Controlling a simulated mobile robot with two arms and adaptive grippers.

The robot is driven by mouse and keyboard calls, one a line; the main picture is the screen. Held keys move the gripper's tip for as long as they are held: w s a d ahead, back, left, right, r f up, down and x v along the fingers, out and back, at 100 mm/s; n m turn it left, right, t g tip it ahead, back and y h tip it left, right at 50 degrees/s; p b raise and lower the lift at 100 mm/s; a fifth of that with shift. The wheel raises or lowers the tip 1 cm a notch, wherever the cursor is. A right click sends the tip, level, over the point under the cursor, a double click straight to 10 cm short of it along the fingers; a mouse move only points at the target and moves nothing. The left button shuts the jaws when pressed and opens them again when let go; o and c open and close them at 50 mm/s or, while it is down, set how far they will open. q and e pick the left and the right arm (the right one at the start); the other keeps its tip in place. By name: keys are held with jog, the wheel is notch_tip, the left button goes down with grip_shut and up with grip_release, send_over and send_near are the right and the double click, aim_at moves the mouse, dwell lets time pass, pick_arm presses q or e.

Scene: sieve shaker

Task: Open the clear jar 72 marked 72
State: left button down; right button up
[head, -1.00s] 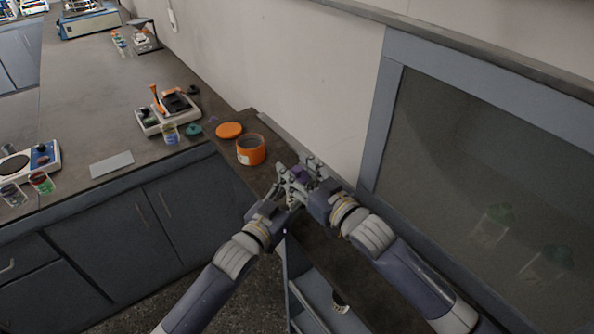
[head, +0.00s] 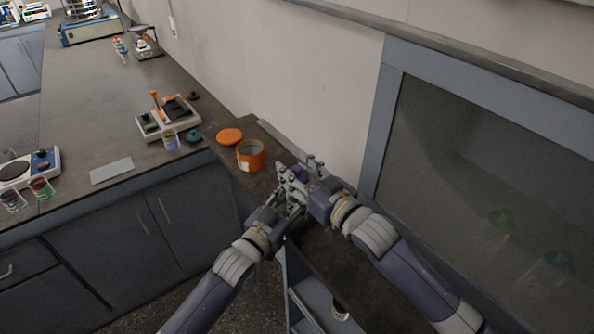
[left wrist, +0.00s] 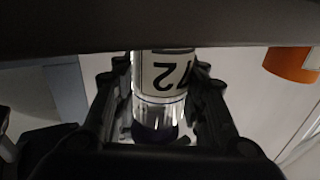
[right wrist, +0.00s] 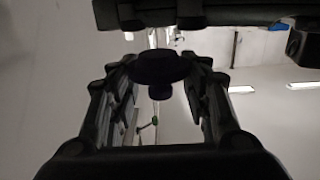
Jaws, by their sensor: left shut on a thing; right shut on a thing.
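The clear jar 72 (left wrist: 165,80) shows in the left wrist view with its white label marked 72. My left gripper (left wrist: 165,95) is shut on the jar's body, one finger on each side. A dark purple lid (left wrist: 155,133) shows at the jar's end in that view. In the right wrist view the dark lid (right wrist: 158,68) with its knob sits between the fingers of my right gripper (right wrist: 163,90), which is shut on it. In the head view both grippers meet, the left (head: 295,197) below the right (head: 300,170); they hide most of the jar. Whether lid and jar still touch is unclear.
An open orange jar (head: 250,160) stands just behind the grippers, with an orange lid (head: 230,136) lying beside it. A wall and a grey-framed glass panel (head: 460,150) rise on the right.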

aim_at(297, 167)
jog(key=shift+r, duration=1.95)
pick_arm(q)
jog(key=c, duration=0.9)
grip_release()
jog(key=shift+s, duration=0.1)
